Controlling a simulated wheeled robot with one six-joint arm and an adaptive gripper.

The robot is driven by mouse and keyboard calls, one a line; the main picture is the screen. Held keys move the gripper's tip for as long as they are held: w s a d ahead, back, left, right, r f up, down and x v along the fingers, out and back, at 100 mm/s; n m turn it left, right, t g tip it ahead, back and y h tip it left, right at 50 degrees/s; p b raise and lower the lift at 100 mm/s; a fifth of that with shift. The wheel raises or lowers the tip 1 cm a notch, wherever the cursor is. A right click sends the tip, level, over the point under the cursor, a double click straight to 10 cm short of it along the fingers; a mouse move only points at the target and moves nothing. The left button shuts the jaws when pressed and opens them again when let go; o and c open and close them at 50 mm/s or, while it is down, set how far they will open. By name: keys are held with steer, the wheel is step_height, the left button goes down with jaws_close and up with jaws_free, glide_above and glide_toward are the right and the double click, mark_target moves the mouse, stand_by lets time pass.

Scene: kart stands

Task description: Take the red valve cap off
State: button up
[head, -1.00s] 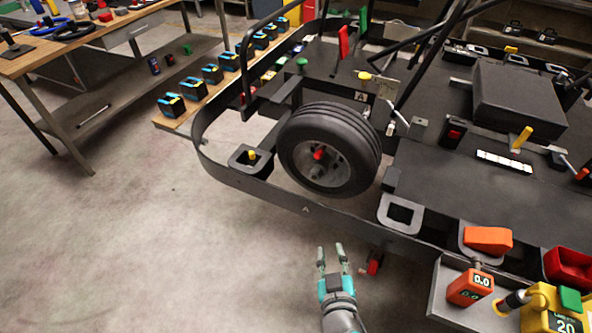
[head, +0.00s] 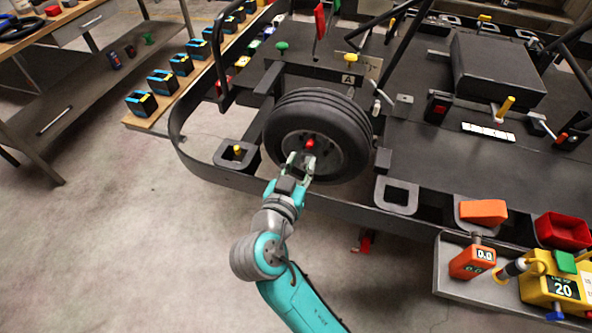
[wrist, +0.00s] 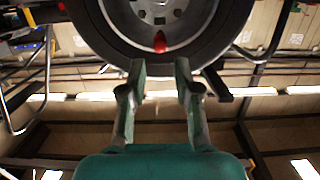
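The red valve cap (head: 310,143) sits on the face of the black kart wheel (head: 345,125), near its hub. In the wrist view the cap (wrist: 160,42) shows as a small red cone low on the wheel's rim. My gripper (head: 300,162) is in front of the wheel, just below the cap. In the wrist view my gripper (wrist: 160,68) is open, with a clear gap between its two fingers. The cap lies just beyond the fingertips, lined up with the gap. No contact with the cap shows.
The black kart frame rail (head: 240,182) runs below the wheel. A square holder with a yellow knob (head: 237,152) is left of the wheel, and an empty square holder (head: 398,196) is to its right. An orange gauge tool (head: 472,262) stands on a grey tray (head: 450,286) at lower right.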

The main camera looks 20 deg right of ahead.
mark_target(309, 147)
steer(key=x, duration=0.8)
steer(key=shift+w, duration=0.1)
jaws_close()
steer(key=shift+v, duration=3)
stand_by(0.4)
